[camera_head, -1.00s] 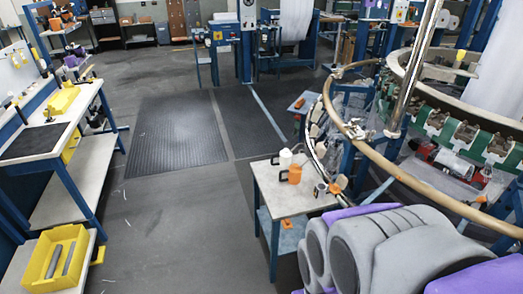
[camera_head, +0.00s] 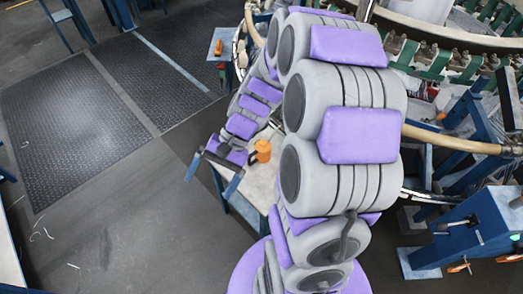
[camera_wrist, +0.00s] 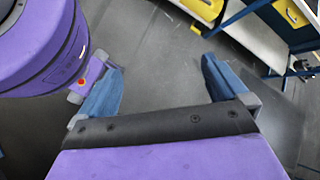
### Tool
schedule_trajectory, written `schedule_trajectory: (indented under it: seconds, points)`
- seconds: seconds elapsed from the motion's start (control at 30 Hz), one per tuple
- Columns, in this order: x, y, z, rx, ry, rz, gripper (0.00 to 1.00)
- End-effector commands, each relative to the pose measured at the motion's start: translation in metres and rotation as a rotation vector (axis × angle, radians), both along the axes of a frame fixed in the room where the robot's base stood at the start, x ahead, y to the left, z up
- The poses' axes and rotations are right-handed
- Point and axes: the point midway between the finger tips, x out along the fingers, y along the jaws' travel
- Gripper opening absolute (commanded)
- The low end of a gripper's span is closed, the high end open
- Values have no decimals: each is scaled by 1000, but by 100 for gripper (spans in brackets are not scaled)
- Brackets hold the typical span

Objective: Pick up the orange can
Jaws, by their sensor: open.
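In the wrist view my gripper (camera_wrist: 160,65) is open and empty, with only dark floor between the fingers. The can does not show in the wrist view.
The round loom frame (camera_head: 440,138) stands at the right, behind my arm. A blue stand (camera_head: 465,230) is at the lower right. In the wrist view a yellow bin (camera_wrist: 205,8) sits on a shelf at the top. The floor at left is clear.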

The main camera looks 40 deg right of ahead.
Motion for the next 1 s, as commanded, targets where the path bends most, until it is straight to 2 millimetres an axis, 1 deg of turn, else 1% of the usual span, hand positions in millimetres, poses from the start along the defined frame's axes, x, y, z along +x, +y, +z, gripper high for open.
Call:
schedule_trajectory:
  seconds: [0.03, 0.1, 0.17, 0.2, 0.27, 0.37, 0.4, 0.47, 0.5, 0.57, 0.63, 0.67, 0.7, 0.73, 0.8, 0.9, 1.0]
  points:
    - [12, -11, -6, 43, 21, -73, 100]
    - [30, -26, -14, 99, 36, -175, 100]
    - [43, -40, -21, 146, 52, -263, 100]
    - [51, -49, -27, 178, 63, -323, 100]
    - [63, -66, -36, 222, 77, -413, 100]
    - [79, -100, -55, 296, 99, -569, 100]
    - [84, -114, -63, 326, 109, -633, 100]
    - [90, -136, -76, 371, 123, -729, 100]
    - [92, -151, -85, 399, 133, -792, 100]
    - [93, -175, -100, 441, 147, -891, 100]
    - [91, -204, -119, 487, 160, -1007, 100]
    - [89, -217, -128, 508, 168, -1058, 100]
    - [86, -234, -140, 533, 175, -1124, 100]
    - [82, -246, -150, 552, 184, -1175, 100]
    - [71, -273, -172, 595, 201, -1290, 100]
    - [52, -306, -204, 646, 223, -1442, 100]
    - [32, -331, -230, 683, 239, -1566, 100]
